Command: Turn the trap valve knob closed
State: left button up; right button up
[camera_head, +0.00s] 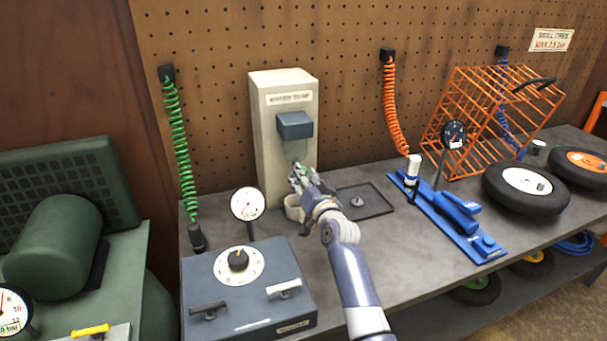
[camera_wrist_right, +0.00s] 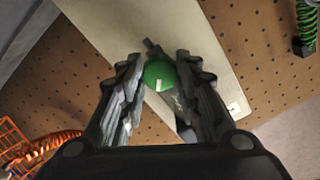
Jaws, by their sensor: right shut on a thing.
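The water trap is a tall cream box (camera_head: 266,150) with a label and a blue-grey block (camera_head: 294,125) on its front. It stands against the pegboard at the back of the bench. My right gripper (camera_head: 299,177) is at the lower front of the box. In the right wrist view the gripper (camera_wrist_right: 160,80) has its fingers on both sides of a round green knob (camera_wrist_right: 159,75) with a pale mark, shut on it. The knob is mostly hidden by the fingers in the head view. My left gripper is not in view.
A white cup (camera_head: 293,207) stands below the gripper, and a dark tray (camera_head: 364,200) lies to its right. A gauge (camera_head: 247,204) and a blue-grey control box (camera_head: 248,290) are at the front left. A blue tool rail (camera_head: 452,222) lies to the right.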

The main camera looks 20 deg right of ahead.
jog(key=m+p, duration=0.2)
jog(key=m, duration=0.7)
jog(key=shift+m, duration=0.3)
dwell(0.5)
